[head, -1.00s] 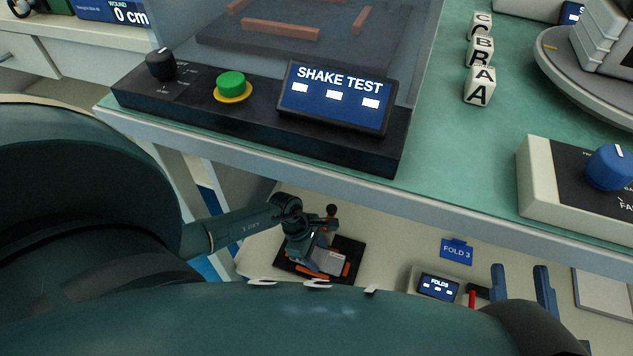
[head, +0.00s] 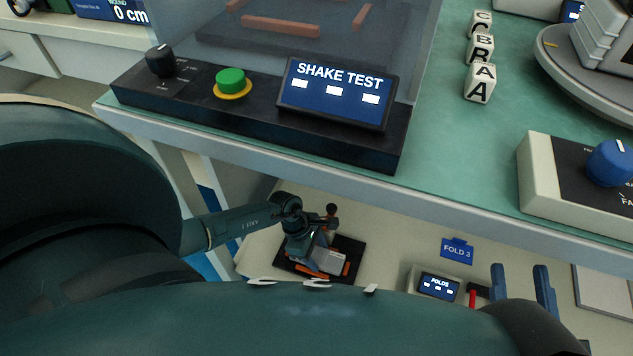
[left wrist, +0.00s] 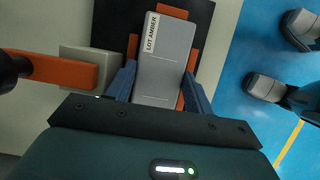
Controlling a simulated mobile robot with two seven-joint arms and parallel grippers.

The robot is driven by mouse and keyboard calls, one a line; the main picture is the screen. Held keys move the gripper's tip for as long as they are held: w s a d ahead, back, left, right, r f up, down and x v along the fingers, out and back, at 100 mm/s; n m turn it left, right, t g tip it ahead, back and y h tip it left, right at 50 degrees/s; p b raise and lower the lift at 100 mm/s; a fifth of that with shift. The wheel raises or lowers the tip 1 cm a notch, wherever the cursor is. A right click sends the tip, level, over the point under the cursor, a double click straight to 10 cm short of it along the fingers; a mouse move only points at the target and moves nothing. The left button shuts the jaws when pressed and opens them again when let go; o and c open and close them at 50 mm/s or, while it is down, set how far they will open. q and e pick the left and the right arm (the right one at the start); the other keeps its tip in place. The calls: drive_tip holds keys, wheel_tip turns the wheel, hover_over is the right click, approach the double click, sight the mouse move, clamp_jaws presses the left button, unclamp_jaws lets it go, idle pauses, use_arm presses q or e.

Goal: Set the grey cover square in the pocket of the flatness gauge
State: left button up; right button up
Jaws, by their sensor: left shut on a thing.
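The grey cover (left wrist: 165,62), a flat plate with a "LOT AMBER" label, is held between the blue fingers of my left gripper (left wrist: 159,88) in the left wrist view. It overlaps the flatness gauge, a black base (left wrist: 112,22) with orange strips around the cover. I cannot tell whether the cover rests in the pocket or hangs just above it. In the head view my left gripper (head: 316,252) is over the gauge base (head: 354,250), with the cover (head: 333,262) partly showing. My right gripper (head: 519,274) is at the lower right, its blue fingers apart and empty.
An orange bar (left wrist: 60,70) with a grey block lies left of the cover. The shake test bench (head: 250,135) overhangs above. A fold unit (head: 438,286) with a "FOLD 3" sign (head: 457,249) stands right of the gauge, near a red handle (head: 472,297).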

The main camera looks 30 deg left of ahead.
use_arm(q)
drive_tip(key=shift+s+f, duration=0.25)
drive_tip(key=shift+f, duration=0.35)
use_arm(e)
drive_tip(key=shift+f, duration=0.35)
use_arm(q)
drive_tip(key=o, duration=1)
drive_tip(key=shift+d, duration=0.1)
drive_tip(key=shift+c, duration=0.2)
drive_tip(key=shift+r, duration=0.15)
drive_tip(key=shift+o, duration=0.9)
drive_tip(key=r+p, duration=0.2)
drive_tip(key=r, duration=0.1)
drive_tip(key=r+p, duration=0.1)
drive_tip(key=r, duration=0.1)
drive_tip(key=shift+w+r, duration=0.2)
drive_tip(key=shift+w, duration=0.05)
wheel_tip(320, 180, up, 6)
drive_tip(key=shift+f+p, duration=0.25)
drive_tip(key=shift+p, duration=0.8)
use_arm(e)
drive_tip(key=shift+w+d+r+m+g+h, duration=0.15)
drive_tip(key=shift+d+r+m+g+h, duration=0.2)
drive_tip(key=shift+d+g+h, duration=0.35)
drive_tip(key=shift+a, duration=0.1)
